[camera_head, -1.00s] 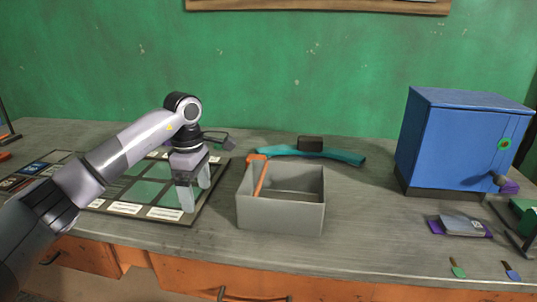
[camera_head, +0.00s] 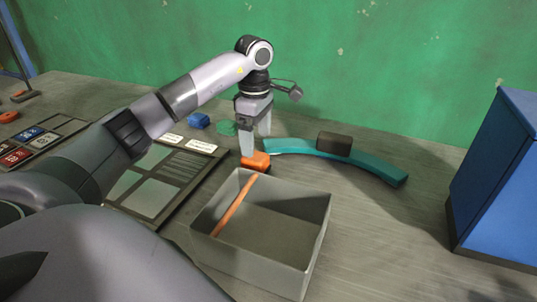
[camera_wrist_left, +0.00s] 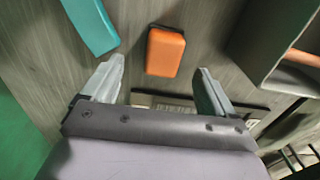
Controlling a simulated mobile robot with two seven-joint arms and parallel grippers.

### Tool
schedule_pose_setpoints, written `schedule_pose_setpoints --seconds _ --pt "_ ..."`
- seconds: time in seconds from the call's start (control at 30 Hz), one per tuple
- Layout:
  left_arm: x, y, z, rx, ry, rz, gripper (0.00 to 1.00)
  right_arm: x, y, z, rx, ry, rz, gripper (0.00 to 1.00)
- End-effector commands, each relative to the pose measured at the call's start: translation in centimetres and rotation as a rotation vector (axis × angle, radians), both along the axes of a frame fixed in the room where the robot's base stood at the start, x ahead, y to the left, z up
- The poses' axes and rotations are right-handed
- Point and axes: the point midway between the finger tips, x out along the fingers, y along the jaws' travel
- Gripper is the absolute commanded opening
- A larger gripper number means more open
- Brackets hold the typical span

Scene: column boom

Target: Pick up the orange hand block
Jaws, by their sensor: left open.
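The orange hand block (camera_head: 257,161) lies on the grey worktop, just behind the open grey box (camera_head: 262,234) and beside the left end of a teal curved piece (camera_head: 370,167). My left gripper (camera_head: 256,147) is open and points down close above the block, partly in front of it in the head view. In the left wrist view the block (camera_wrist_left: 165,52) shows whole, beyond the fingertips and between their lines, with nothing held. The left fingers (camera_wrist_left: 155,78) stand wide apart there. My right gripper is not in view.
An orange strip (camera_head: 236,206) lies in the grey box. A dark block (camera_head: 334,144) rests on the teal piece. A blue block (camera_head: 199,121) and a panelled board (camera_head: 150,187) lie left. A blue cabinet (camera_head: 497,180) stands right.

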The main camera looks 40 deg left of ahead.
Motion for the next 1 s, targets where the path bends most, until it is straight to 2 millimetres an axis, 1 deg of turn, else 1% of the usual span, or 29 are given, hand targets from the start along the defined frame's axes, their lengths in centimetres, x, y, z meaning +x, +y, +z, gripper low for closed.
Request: schedule_pose_setpoints --seconds 0.33,0.63,0.73,0.93,0.97,1.0 --pt "-0.3 0.0 -2.8 0.0 0.002 0.0 0.87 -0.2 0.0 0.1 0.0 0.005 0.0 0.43" --pt "-0.7 0.1 -6.6 -0.001 0.003 0.0 0.87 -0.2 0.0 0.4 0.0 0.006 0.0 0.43" --pt "-0.6 0.1 -7.1 0.001 0.0 0.0 0.87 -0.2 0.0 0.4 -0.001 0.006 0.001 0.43" --pt "-0.6 0.1 -7.1 0.001 -0.001 0.0 0.87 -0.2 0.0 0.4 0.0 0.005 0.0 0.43" --pt "-0.6 0.1 -7.1 0.001 -0.001 0.0 0.81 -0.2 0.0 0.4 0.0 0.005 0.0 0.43" --pt "-0.6 0.1 -7.1 0.001 -0.001 0.0 0.68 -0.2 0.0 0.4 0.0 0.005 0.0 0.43"
